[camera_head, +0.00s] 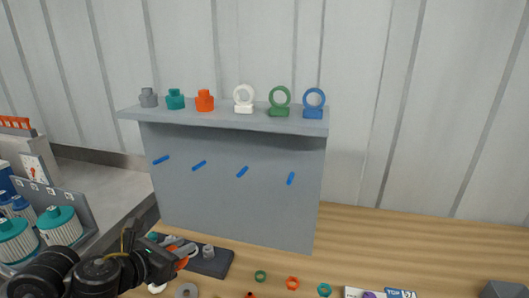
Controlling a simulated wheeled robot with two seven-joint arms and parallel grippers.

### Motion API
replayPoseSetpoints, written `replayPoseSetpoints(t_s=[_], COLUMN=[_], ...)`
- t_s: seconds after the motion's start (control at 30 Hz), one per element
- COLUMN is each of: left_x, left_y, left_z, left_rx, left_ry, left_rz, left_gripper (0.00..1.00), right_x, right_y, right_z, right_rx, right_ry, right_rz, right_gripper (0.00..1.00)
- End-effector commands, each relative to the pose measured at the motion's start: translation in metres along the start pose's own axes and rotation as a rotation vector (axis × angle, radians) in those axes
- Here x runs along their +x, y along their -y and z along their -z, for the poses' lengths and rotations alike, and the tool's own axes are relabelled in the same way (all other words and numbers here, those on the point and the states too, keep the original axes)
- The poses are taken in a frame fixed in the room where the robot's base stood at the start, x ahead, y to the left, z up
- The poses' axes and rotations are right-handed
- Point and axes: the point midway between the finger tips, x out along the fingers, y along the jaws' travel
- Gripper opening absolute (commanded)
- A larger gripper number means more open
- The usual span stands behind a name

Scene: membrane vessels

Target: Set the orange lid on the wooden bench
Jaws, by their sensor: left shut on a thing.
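My left gripper (178,252) reaches in from the lower left, low over the dark tray. It is shut on a small orange piece, which looks like the orange lid (182,264); the jaws hide most of it, so its full shape cannot be told. The wooden bench (420,242) spans the lower right, with bare wood right of the grey panel. My right gripper is not in view.
A grey panel (240,205) stands on the bench with a shelf of coloured plugs and rings, including an orange plug (205,100). A dark tray (222,266) lies before it. Small rings, such as an orange ring (292,282), lie along the front. Teal-capped vessels (60,225) stand left.

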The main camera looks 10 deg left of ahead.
Motion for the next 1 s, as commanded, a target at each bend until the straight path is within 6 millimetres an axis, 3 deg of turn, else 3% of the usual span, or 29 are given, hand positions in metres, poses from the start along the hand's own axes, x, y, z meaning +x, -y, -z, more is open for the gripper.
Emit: replayPoseSetpoints(t_s=[0.23, 0.37, 0.43, 0.67, 1.0], left_x=[0.001, -0.005, -0.011, -0.013, -0.013], left_y=[0.034, 0.049, 0.052, 0.048, 0.049], left_z=[0.003, 0.016, 0.031, 0.055, 0.057], left_rx=[0.119, 0.191, 0.219, 0.215, 0.215], left_ry=[-0.001, -0.001, -0.004, 0.000, 0.004], left_rz=[0.300, 0.477, 0.550, 0.527, 0.526], left_gripper=[0.02, 0.02, 0.02, 0.02, 0.02], right_x=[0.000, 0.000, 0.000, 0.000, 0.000], right_y=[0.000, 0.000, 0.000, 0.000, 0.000], right_z=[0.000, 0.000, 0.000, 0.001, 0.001], right_rx=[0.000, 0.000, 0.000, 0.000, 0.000], right_ry=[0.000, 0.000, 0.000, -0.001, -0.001], right_rz=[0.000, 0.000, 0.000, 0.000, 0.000], right_gripper=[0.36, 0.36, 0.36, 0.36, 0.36])
